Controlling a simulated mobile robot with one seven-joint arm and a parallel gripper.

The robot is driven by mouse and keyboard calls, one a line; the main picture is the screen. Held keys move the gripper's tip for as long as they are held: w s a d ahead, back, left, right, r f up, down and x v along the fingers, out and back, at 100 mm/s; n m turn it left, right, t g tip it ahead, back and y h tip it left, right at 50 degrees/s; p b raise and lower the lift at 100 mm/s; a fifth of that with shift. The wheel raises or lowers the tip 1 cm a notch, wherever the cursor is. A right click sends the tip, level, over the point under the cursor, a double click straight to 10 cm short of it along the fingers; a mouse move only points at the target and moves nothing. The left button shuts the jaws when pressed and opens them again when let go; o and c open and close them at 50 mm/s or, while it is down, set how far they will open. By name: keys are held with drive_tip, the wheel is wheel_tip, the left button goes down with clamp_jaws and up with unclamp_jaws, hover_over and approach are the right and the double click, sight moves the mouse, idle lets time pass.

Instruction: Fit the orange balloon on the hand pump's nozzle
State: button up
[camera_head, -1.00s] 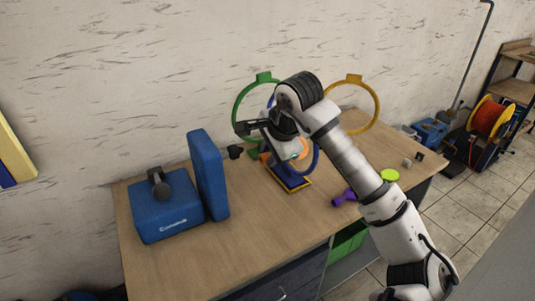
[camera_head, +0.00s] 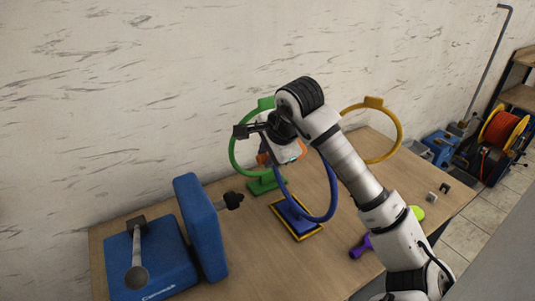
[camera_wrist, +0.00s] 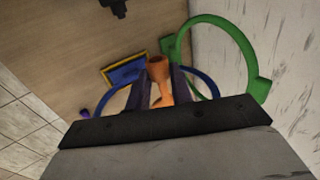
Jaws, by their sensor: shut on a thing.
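My gripper (camera_wrist: 160,88) is shut on the orange balloon (camera_wrist: 158,70), whose flared end points away from the wrist. In the head view, bits of orange (camera_head: 263,157) show beside my gripper, above the table and near the green and blue hoops. A small purple thing (camera_head: 360,247) lies on the table by my arm; I cannot tell whether it is the hand pump.
Green (camera_head: 236,150), blue (camera_head: 332,190) and yellow (camera_head: 398,125) hoops stand on the table (camera_head: 250,265). The green and blue hoops are close to my gripper. A lime thing (camera_head: 417,213) lies at right, partly behind my arm. The front middle is clear.

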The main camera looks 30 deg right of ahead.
drive_tip(key=shift+w+d+f, duration=0.1)
drive_tip(key=shift+w, duration=0.1)
drive_tip(key=shift+s+f+b, duration=0.1)
drive_tip(key=shift+f+b, duration=0.25)
drive_tip(key=shift+f, duration=0.6)
drive_tip(key=a+f+b, duration=0.4)
drive_tip(key=f, duration=0.3)
drive_tip(key=shift+f, duration=0.4)
drive_tip(key=shift+f+b, duration=0.1)
drive_tip(key=shift+b, duration=0.7)
drive_tip(key=shift+w+a+b, duration=0.2)
drive_tip(key=shift+a+b, duration=0.35)
drive_tip(key=shift+a, duration=0.05)
idle(0.6)
